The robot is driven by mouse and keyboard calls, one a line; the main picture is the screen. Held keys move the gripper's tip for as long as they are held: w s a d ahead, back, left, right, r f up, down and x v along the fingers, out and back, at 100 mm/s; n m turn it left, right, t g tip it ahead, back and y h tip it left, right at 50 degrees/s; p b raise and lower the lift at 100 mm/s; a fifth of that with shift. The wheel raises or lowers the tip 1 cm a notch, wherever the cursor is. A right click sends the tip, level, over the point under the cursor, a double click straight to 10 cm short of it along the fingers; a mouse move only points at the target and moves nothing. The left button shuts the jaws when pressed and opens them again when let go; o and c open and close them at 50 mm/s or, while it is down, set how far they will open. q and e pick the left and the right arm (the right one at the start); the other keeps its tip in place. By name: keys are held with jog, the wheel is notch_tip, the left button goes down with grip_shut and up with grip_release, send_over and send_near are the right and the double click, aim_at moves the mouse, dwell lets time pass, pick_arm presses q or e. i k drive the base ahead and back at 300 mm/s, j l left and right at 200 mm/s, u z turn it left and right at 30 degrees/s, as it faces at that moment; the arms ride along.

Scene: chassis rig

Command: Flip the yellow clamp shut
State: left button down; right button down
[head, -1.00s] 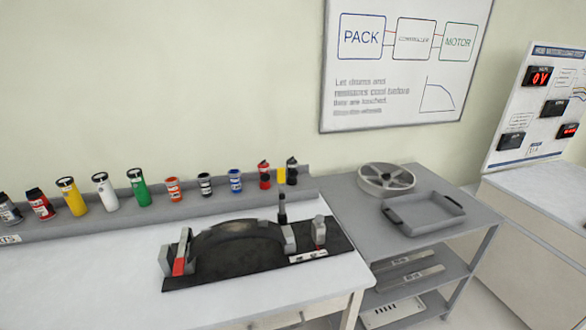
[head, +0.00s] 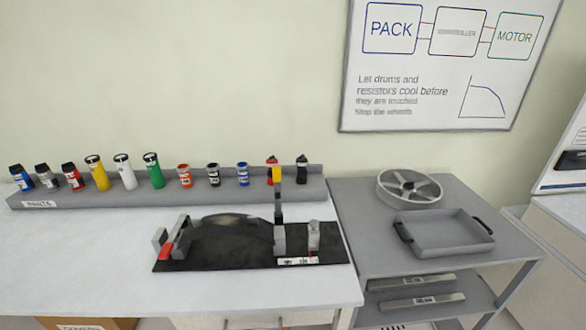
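The yellow clamp (head: 275,175) stands on the right part of the chassis rig, with its dark lever upright and its yellow tip at the top. The rig's black base plate (head: 210,261) lies on the white table and carries a dark arched piece (head: 222,231). At the plate's left end is a grey block with a red clamp part (head: 166,252), low down. A grey post (head: 313,236) with a white label below it stands right of the yellow clamp. Neither of my grippers is in view.
A grey rack (head: 110,196) with several coloured cylinders runs along the back of the white table (head: 80,270). To the right, a grey cart (head: 360,235) holds a spoked wheel (head: 409,187) and a grey tray (head: 447,251). The table's left part is clear.

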aim_at(277, 170)
jog(key=l+u, duration=0.35)
jog(key=l, duration=0.95)
jog(key=k, duration=0.05)
